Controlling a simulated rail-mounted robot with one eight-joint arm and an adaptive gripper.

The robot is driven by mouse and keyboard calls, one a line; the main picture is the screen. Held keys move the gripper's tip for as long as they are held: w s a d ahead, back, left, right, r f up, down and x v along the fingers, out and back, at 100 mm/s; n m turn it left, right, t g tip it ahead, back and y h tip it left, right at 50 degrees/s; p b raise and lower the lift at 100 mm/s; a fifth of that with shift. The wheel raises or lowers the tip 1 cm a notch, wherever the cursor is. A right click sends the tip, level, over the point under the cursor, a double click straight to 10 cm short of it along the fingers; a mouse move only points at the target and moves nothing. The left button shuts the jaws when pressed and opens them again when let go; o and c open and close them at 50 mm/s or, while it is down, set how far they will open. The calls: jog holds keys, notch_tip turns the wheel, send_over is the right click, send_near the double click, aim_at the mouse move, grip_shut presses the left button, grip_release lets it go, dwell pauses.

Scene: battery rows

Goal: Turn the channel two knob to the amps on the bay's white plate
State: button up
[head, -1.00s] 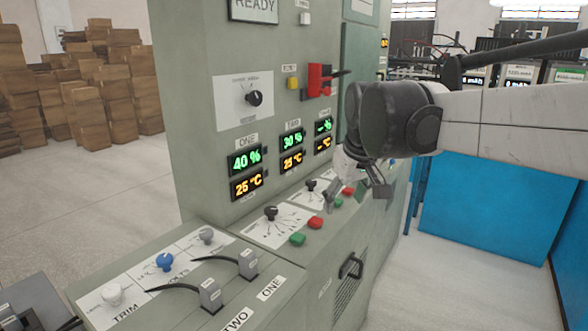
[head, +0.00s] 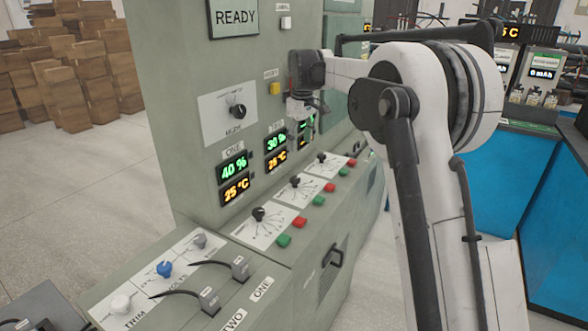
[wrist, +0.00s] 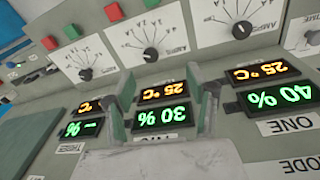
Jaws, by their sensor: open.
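The channel two knob (head: 295,181) is black on a white dial plate (head: 283,190), the middle one of three on the sloped console. It also shows upside down in the wrist view (wrist: 150,53), upright and untouched; its scale figures are too small to read. Above it, the channel two display (head: 277,141) reads 30 % and 25 °C. My gripper (head: 300,108) hangs by the upright panel, above and apart from the knob. In the wrist view its open, empty fingers (wrist: 166,112) stand before the channel two display. I cannot make out a bay plate with an amps figure.
Channel one's knob (head: 258,213) and channel three's knob (head: 321,157) flank it. Green (head: 284,241) and red (head: 300,222) buttons sit along the console edge. A mode dial (head: 237,111) is on the upright panel. A blue bench with displays (head: 542,73) is at right.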

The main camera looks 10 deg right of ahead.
jog(key=n+g+p, duration=0.1)
jog(key=n+p, duration=0.1)
jog(key=p, duration=0.2)
send_over(295, 178)
notch_tip(295, 178, down, 3)
notch_tip(295, 178, down, 15)
jog(key=shift+r+p, duration=0.15)
jog(key=shift+p, duration=0.15)
jog(key=c, duration=1.2)
jog(key=shift+o, duration=0.2)
